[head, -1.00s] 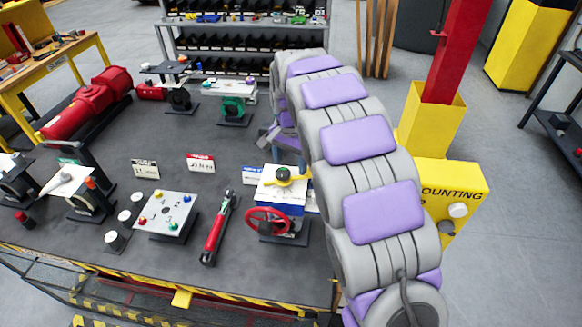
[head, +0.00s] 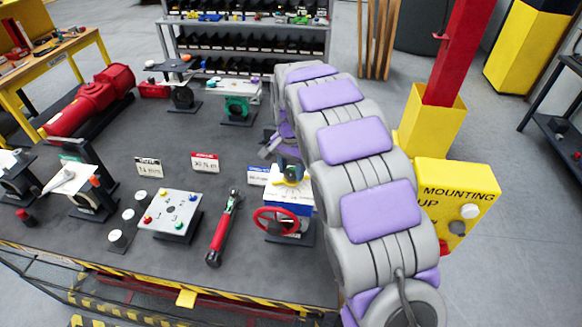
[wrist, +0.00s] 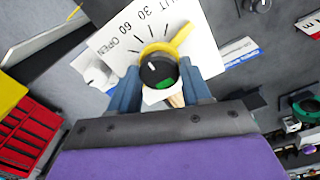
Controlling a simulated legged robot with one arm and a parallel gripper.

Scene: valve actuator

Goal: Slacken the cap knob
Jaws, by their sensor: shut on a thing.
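The valve actuator (head: 290,203) stands at the right front of the bench, with a blue body, a white dial plate and a red handwheel (head: 275,221). In the wrist view, the round black cap knob (wrist: 156,67), with a white line and a green patch, sits at the hub of the yellow lever (wrist: 181,38). The dial plate (wrist: 115,40) behind it carries OPEN, 60 and 30. My gripper (wrist: 160,82) has its two blue-grey fingers on either side of the knob and is shut on it. In the head view my arm hides much of the gripper.
A red-handled wrench (head: 224,228) lies left of the actuator. A plate with coloured buttons (head: 170,211) is further left. The yellow mounting-up box (head: 455,195) and red post (head: 456,55) stand right of my arm.

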